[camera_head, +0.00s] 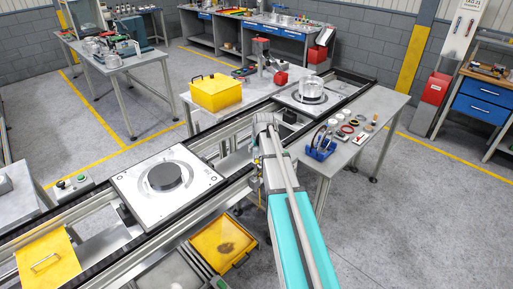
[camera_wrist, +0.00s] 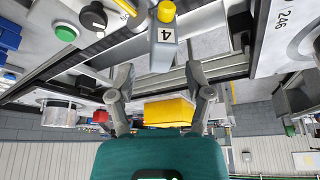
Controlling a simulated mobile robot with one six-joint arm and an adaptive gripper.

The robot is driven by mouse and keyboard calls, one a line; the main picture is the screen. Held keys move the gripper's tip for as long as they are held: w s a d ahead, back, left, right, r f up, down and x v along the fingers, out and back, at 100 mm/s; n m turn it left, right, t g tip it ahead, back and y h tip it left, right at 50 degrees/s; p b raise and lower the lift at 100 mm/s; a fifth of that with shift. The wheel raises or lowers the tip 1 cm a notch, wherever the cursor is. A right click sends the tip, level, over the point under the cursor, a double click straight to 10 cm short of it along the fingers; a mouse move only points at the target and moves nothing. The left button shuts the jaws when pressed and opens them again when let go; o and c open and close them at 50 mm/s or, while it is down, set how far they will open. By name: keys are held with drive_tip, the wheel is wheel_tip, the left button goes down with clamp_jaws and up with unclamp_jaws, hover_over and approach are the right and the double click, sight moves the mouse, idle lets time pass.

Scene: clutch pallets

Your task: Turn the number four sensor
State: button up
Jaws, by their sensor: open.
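The number four sensor (camera_wrist: 165,44) shows in the wrist view at the top middle, a grey block with a white label reading 4 and a yellow round cap. It sits by the conveyor rail, just beyond my gripper (camera_wrist: 160,76). My gripper's two fingers are spread apart with nothing between them, and the sensor appears in line with the gap. The wrist view is upside down. In the head view my arm reaches over the conveyor, and I cannot make out the sensor there.
A pallet with a dark round part (camera_head: 164,176) lies on the conveyor at left; another with a clear cylinder (camera_head: 309,93) is farther back. A yellow box (camera_head: 216,92) stands on the table behind. Small parts and a blue rack (camera_head: 321,146) lie on the right table.

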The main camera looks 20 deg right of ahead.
drive_tip(key=shift+d+p+v, duration=0.25)
drive_tip(key=shift+p+v, duration=3.8)
drive_tip(key=shift+v, duration=0.65)
drive_tip(key=s+a+f+n+g+b, duration=0.1)
drive_tip(key=s+a+f+g+b, duration=0.2)
drive_tip(key=s+a+f+b, duration=1.5)
drive_tip(key=shift+a+f+g+y+b, duration=0.3)
drive_tip(key=shift+a+f+g+b, duration=0.1)
drive_tip(key=shift+a+f, duration=0.85)
drive_tip(key=shift+s+a+r, duration=0.1)
drive_tip(key=shift+a+r, duration=0.05)
drive_tip(key=s+a, duration=0.2)
drive_tip(key=s, duration=0.1)
drive_tip(key=shift+s+g, duration=0.1)
drive_tip(key=shift+g, duration=0.2)
drive_tip(key=shift+c, duration=1)
